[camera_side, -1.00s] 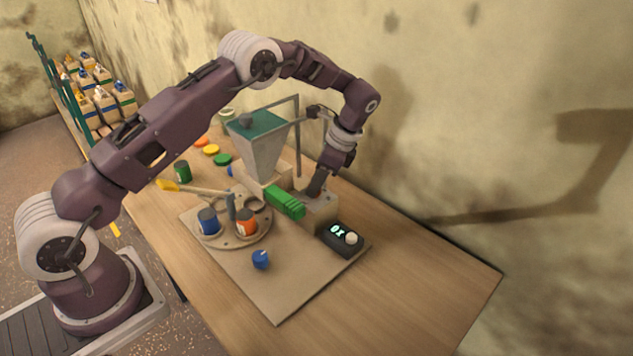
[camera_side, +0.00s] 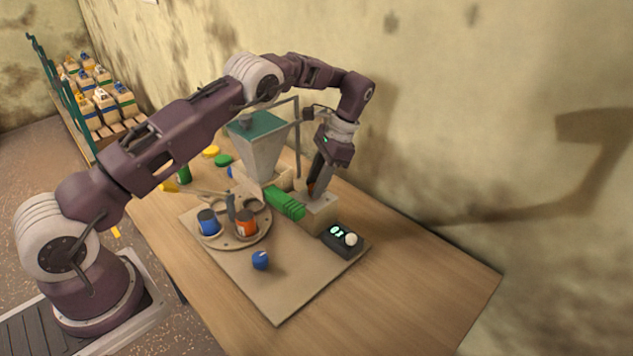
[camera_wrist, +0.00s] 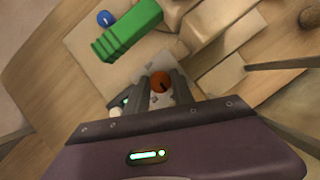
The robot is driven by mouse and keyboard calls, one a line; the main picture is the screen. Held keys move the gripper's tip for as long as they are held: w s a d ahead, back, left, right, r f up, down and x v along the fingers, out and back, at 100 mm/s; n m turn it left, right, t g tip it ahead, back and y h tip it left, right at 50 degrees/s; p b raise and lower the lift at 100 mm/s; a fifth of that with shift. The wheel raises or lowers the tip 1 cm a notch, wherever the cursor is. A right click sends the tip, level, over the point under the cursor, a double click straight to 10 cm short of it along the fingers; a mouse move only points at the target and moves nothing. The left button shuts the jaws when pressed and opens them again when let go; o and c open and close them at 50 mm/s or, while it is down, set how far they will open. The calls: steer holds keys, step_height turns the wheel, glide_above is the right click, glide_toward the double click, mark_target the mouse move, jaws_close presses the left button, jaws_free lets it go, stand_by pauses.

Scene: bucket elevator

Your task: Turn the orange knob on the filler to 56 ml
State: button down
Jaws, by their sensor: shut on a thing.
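The orange knob (camera_wrist: 160,81) sits on a pale plate of the filler, between my fingertips in the wrist view. A dark mark shows on its top. In the side view only a sliver of it (camera_side: 311,187) shows beside the fingers. My gripper (camera_wrist: 163,78) is shut on the knob; in the side view it (camera_side: 315,188) points down at the filler's block, behind the green part (camera_side: 285,203). The filler's hopper (camera_side: 261,152) stands to the left. A black display box (camera_side: 341,240) with a white button has lit digits too small to read surely.
A round turntable (camera_side: 235,240) holds a blue can (camera_side: 208,222) and an orange can (camera_side: 246,223). A small blue knob (camera_side: 260,260) stands on the board in front. Coloured discs lie behind. The table's right side is clear.

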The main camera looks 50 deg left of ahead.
stand_by(0.3)
steer(key=c, duration=1.1)
jaws_free()
steer(key=shift+w+r, duration=0.1)
steer(key=r, duration=0.6)
steer(key=w+r, duration=0.1)
steer(key=r, duration=0.2)
steer(key=shift+d+r, duration=0.3)
steer(key=shift+r, duration=0.05)
